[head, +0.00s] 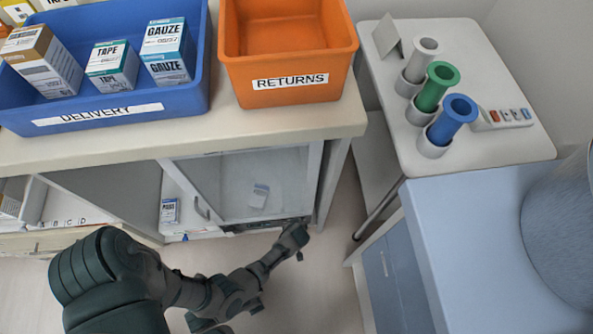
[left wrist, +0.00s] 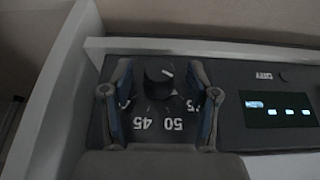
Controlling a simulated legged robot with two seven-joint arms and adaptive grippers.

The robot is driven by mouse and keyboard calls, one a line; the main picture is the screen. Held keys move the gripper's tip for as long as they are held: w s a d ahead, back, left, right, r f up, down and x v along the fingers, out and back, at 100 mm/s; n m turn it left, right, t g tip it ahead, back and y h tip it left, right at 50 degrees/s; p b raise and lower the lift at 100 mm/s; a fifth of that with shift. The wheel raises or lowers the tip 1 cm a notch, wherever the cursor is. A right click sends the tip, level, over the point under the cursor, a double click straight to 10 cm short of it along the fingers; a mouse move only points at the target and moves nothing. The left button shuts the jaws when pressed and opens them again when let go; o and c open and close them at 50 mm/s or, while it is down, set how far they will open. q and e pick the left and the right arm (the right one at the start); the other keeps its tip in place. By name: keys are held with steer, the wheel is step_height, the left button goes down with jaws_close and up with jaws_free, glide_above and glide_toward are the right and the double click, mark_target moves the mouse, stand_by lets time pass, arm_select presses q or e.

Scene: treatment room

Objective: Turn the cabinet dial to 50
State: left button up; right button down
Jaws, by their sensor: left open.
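The black cabinet dial (left wrist: 159,80) sits on a dark control panel (left wrist: 225,80) in the left wrist view. Its white mark points toward the upper right of that picture. White numbers 45 and 50 show below the dial, and a partly covered 75 shows to the right. My left gripper (left wrist: 161,70) is open, with one finger on each side of the dial; whether they touch it I cannot tell. In the head view my left gripper (head: 297,238) is at the right end of the panel under the glass-fronted cabinet (head: 240,183). My right gripper is not in view.
A small lit display (left wrist: 283,108) is right of the dial. A pale upright wall (left wrist: 62,75) stands close on the left. Above the cabinet are a blue delivery bin (head: 150,107) and an orange returns bin (head: 290,92). A trolley (head: 480,150) stands at the right.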

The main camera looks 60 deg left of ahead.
arm_select(q)
steer(key=shift+a, duration=0.1)
steer(key=c, duration=0.4)
steer(key=shift+d+r, duration=0.15)
steer(key=shift+d, duration=0.2)
jaws_close()
steer(key=shift+w+g+y+b, duration=0.15)
steer(key=shift+g+y+b, duration=0.15)
steer(key=shift+g, duration=0.4)
steer(key=shift+m, duration=0.3)
steer(key=shift+d, duration=0.1)
steer(key=shift+w, duration=0.1)
steer(key=shift+o, duration=2)
jaws_free()
